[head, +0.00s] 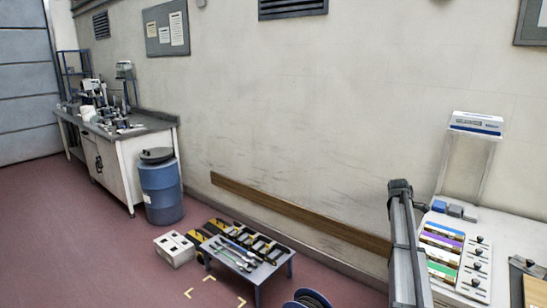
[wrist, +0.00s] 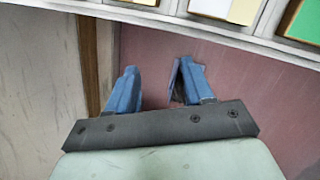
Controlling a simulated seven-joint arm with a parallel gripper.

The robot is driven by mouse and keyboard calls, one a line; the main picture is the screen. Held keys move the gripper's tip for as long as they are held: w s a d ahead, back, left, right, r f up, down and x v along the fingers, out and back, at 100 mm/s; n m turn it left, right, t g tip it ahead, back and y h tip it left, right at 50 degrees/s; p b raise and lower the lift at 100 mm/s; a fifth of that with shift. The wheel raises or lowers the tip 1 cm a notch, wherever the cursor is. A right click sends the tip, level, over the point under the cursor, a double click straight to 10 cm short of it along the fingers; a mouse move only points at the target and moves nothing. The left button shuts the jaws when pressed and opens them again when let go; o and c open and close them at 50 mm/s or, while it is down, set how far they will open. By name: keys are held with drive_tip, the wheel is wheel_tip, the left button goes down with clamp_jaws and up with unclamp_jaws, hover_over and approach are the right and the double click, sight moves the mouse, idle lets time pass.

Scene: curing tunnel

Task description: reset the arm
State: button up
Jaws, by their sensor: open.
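My gripper (wrist: 157,75) shows in the wrist view, with two blue fingers on a dark mounting bar. The fingers stand apart and nothing is between them. Reddish floor shows past the gap, with the pale wall and a brown wooden rail (wrist: 98,50) to the left. In the head view a grey arm link of mine rises at the lower right, in front of the wall and beside the white bench (head: 510,228). I cannot make out the gripper's fingers in the head view.
Coloured panels (wrist: 240,10) in a white frame cross the top of the wrist view, close past the fingertips. In the head view, a low table (head: 274,267) with tools, a blue drum (head: 162,190) and a workbench (head: 118,145) stand left. Red floor at left is open.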

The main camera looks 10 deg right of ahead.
drive_tip(key=s+a+f+m+g+y, duration=0.1)
drive_tip(key=s+a+f+m, duration=0.1)
drive_tip(key=s+a+f, duration=0.65)
drive_tip(key=s+a+f+m+g+y, duration=0.15)
drive_tip(key=s+a+f, duration=0.35)
drive_tip(key=a+f, duration=0.65)
drive_tip(key=s+a+f+m, duration=0.2)
drive_tip(key=s+a+f, duration=0.45)
drive_tip(key=f, duration=0.65)
drive_tip(key=s+a+f+m+g, duration=0.1)
drive_tip(key=s+a+f+m, duration=0.1)
drive_tip(key=s+a+f, duration=0.5)
drive_tip(key=s+a+f+m+g, duration=0.1)
drive_tip(key=s+a+f+g, duration=0.15)
drive_tip(key=s, duration=0.75)
drive_tip(key=s+a+f+m, duration=0.1)
drive_tip(key=s+a, duration=0.1)
drive_tip(key=s, duration=0.5)
drive_tip(key=s+a+f+m+g, duration=0.1)
drive_tip(key=s+a+m, duration=0.1)
drive_tip(key=s, duration=0.6)
drive_tip(key=s+a+f+m+y, duration=0.1)
drive_tip(key=s+a+f, duration=0.1)
drive_tip(key=s, duration=0.5)
drive_tip(key=shift+s+a+g, duration=0.15)
drive_tip(key=shift+a+g, duration=0.1)
drive_tip(key=shift+g, duration=0.15)
